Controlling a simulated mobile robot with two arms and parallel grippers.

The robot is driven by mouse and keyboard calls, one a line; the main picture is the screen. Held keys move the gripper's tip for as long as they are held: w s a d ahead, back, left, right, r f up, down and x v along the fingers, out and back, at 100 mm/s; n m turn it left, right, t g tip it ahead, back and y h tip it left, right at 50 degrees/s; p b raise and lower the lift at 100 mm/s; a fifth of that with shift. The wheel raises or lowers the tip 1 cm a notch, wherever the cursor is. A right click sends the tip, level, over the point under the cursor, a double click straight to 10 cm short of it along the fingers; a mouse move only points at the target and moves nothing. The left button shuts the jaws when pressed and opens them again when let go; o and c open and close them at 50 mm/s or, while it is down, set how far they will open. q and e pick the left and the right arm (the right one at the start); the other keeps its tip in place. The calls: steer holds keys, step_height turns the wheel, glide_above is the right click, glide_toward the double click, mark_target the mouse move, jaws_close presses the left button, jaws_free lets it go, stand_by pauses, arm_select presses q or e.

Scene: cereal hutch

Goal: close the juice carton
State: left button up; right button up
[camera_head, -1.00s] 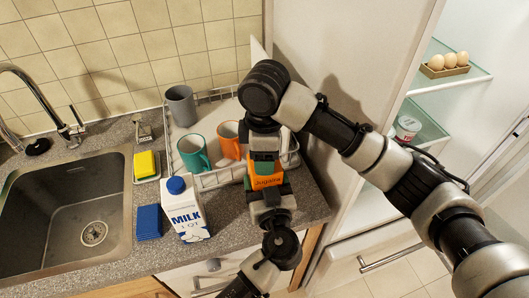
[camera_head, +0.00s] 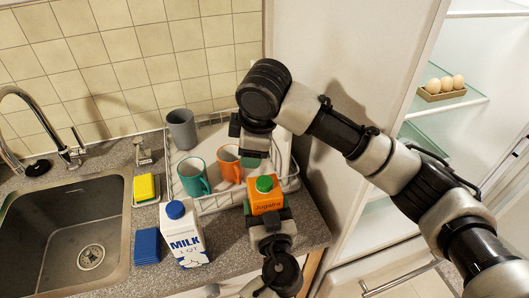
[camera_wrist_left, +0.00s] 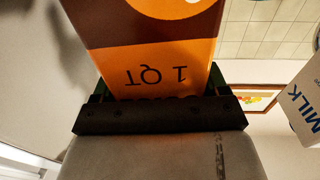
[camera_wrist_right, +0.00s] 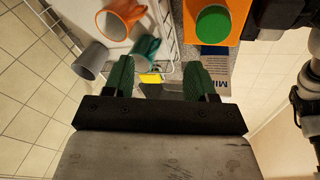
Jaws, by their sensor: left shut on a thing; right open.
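The orange juice carton (camera_head: 265,200) stands upright near the counter's front edge, with a green cap (camera_head: 264,184) on its top. The cap also shows as a round green disc in the right wrist view (camera_wrist_right: 213,24). My left gripper (camera_head: 270,220) is shut on the carton from the front. In the left wrist view its jaws (camera_wrist_left: 160,97) grip the orange and brown body. My right gripper (camera_head: 254,143) is open and empty, behind and above the carton, apart from the cap. Its two green fingers (camera_wrist_right: 157,78) are spread in the right wrist view.
A milk carton (camera_head: 184,236) with a blue cap stands left of the juice carton. A dish rack (camera_head: 228,199) with grey, teal and orange cups is behind. A yellow sponge (camera_head: 145,187), a blue sponge (camera_head: 147,246) and the sink (camera_head: 62,225) are left. The fridge is open at right.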

steer(key=w+a+r+n+t+y, duration=0.25)
steer(key=w+r+t+y, duration=0.2)
steer(key=r, duration=0.25)
steer(key=w+a+r+n+t+y, duration=0.2)
steer(key=w+a+r+t+y, duration=0.1)
steer(key=w+a+r+t, duration=0.25)
steer(key=s+a+r+n+g+y, duration=0.25)
steer(key=s+r+n+y, duration=0.3)
steer(key=n, duration=0.35)
steer(key=s+a+r+n+g+y, duration=0.1)
steer(key=s+r+n+g+y, duration=0.35)
steer(key=r+n+y, duration=0.35)
steer(key=s+f+n+g+h, duration=0.5)
steer(key=f+n+g, duration=0.15)
steer(key=n, duration=0.35)
steer(key=s+f+n+g+h, duration=0.5)
steer(key=f+n, duration=0.2)
steer(key=n, duration=0.3)
steer(key=w+d+f+n+t+h, duration=0.1)
steer(key=w+d+f+h, duration=0.1)
steer(key=d+f+h, duration=0.1)
steer(key=w+d+f+n+t+h, duration=0.1)
steer(key=w+d+f+t+h, duration=0.1)
steer(key=d+h, duration=0.3)
steer(key=w+d+f+n+t+h, duration=0.1)
steer(key=w+d+f+t+h, duration=0.1)
steer(key=d+f+h, duration=0.2)
steer(key=shift+d+f+t+h, duration=0.3)
steer(key=shift+d+f, duration=0.15)
steer(key=shift+d, duration=0.65)
